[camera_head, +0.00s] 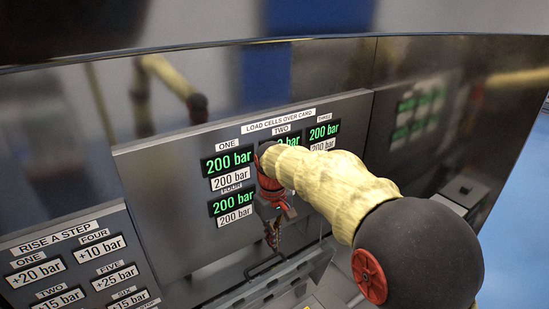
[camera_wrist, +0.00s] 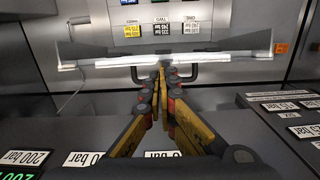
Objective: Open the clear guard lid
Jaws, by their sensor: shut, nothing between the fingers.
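The clear guard lid (camera_wrist: 100,55) spans the upper middle of the wrist view as a see-through panel with a bright front edge. A dark bar handle (camera_wrist: 138,75) shows below that edge. In the head view the lid's sloped panel (camera_head: 310,276) is low in the middle, with the dark handle (camera_head: 262,271) by it, partly hidden by my arm. My gripper (camera_wrist: 165,70) is shut and empty, its fingertips at the middle of the handle in the picture; I cannot tell whether they touch it. In the head view my gripper (camera_head: 272,238) points down above the handle.
A grey upright panel (camera_head: 170,180) with green readouts of 200 bar stands behind my gripper. A board of step labels (camera_head: 75,265) is at lower left. A label board (camera_wrist: 285,105) lies at right in the wrist view.

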